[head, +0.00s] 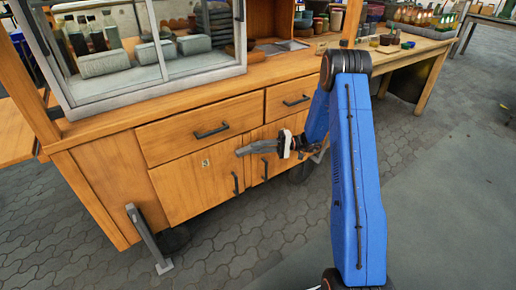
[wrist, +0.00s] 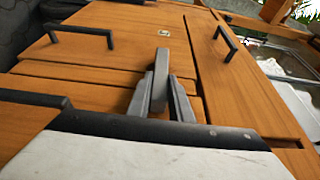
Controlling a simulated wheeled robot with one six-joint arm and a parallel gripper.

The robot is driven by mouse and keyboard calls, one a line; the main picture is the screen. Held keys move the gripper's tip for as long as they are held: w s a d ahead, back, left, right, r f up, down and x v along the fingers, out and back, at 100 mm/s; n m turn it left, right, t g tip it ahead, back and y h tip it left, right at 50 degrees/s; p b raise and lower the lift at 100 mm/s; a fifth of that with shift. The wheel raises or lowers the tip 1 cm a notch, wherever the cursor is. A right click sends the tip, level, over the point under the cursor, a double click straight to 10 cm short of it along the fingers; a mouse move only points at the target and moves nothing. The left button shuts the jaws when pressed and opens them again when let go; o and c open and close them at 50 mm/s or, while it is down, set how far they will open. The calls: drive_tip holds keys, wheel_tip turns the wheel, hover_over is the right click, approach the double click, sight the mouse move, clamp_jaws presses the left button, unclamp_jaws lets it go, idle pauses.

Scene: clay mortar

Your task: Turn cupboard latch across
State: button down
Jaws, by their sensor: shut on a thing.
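The latch (wrist: 161,72) is a grey bar at the cupboard doors, seen in the wrist view between my fingers. Its far end lies over the left door (wrist: 110,55), and it crosses the seam lines between the doors in that view; its near end is hidden. My gripper (wrist: 164,100) is shut on the bar, one finger on each side. In the head view my gripper (head: 257,147) is at the top of the two doors, just under the drawers. There the latch cannot be told apart from the fingers.
The left door's handle (head: 235,183) and the right door's handle (head: 265,168) stand out below my gripper. A drawer handle (head: 212,131) is above and left. A glass case (head: 150,45) sits on the counter. Paved floor (head: 260,235) in front is clear.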

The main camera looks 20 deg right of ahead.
drive_tip(key=shift+s+f, duration=0.1)
drive_tip(key=c, duration=1.6)
unclamp_jaws()
drive_tip(key=d, duration=0.5)
drive_tip(key=s+d, duration=0.1)
drive_tip(key=d, duration=1.1)
drive_tip(key=shift+s+d+f, duration=0.1)
drive_tip(key=shift+s+d, duration=0.05)
drive_tip(key=shift+d, duration=0.05)
